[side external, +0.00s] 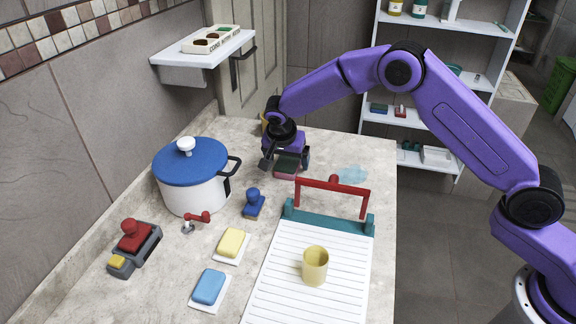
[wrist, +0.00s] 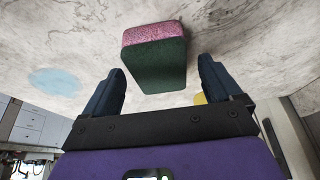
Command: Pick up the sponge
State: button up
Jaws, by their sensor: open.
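The sponge (wrist: 155,65) is a block with a dark green face and a pink side, lying on the counter. In the side view the sponge (side external: 287,167) is at the far end of the counter, partly hidden by my gripper. My gripper (side external: 284,160) is low over it, fingers pointing down. In the wrist view my gripper (wrist: 160,82) is open, one dark finger on each side of the sponge, with gaps between. Whether the fingertips reach down beside it I cannot tell.
A white pot with a blue lid (side external: 190,167) stands left of my gripper. A white ribbed board with a red handle (side external: 333,186) lies in front, bearing a yellow mug (side external: 315,266). Yellow (side external: 231,243) and blue (side external: 208,287) soap-like blocks lie nearer. A pale blue puddle (side external: 352,174) is to the right.

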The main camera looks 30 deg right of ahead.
aim_at(288, 162)
jog(key=shift+w+d+f, duration=0.1)
jog(key=shift+d+f, duration=0.05)
jog(key=shift+f, duration=0.2)
jog(key=c, duration=1)
jog(key=shift+c, duration=0.3)
notch_tip(288, 162, up, 10)
